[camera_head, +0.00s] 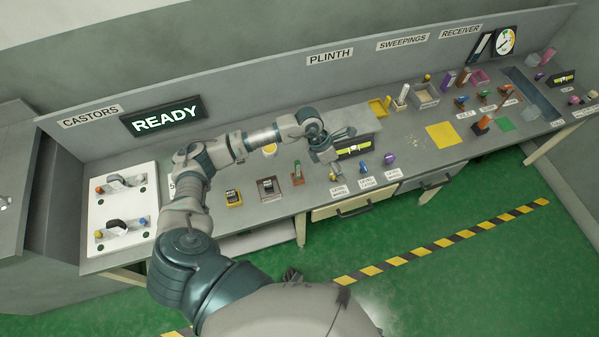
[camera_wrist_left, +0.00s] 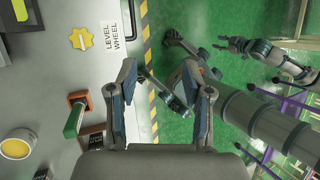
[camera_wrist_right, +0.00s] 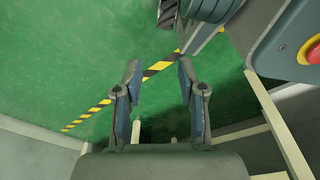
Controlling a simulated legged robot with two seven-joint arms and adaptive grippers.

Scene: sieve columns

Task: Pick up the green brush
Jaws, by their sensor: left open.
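The green brush (camera_head: 297,168) stands at a brown block on the bench, left of my left gripper in the head view. In the left wrist view the green brush (camera_wrist_left: 74,120) is at the left, beside the gripper and not between its fingers. My left gripper (camera_wrist_left: 160,82) is open and empty, with its fingertips apart; in the head view it hangs over the bench's front part near the level wheel. My right gripper (camera_wrist_right: 158,72) is open and empty above the green floor, away from the bench.
A yellow wheel (camera_wrist_left: 80,38) sits by the LEVEL WHEEL label. A yellow-topped round pot (camera_head: 269,150) stands behind. Blue (camera_head: 363,170) and purple (camera_head: 389,159) knobs stand to the right.

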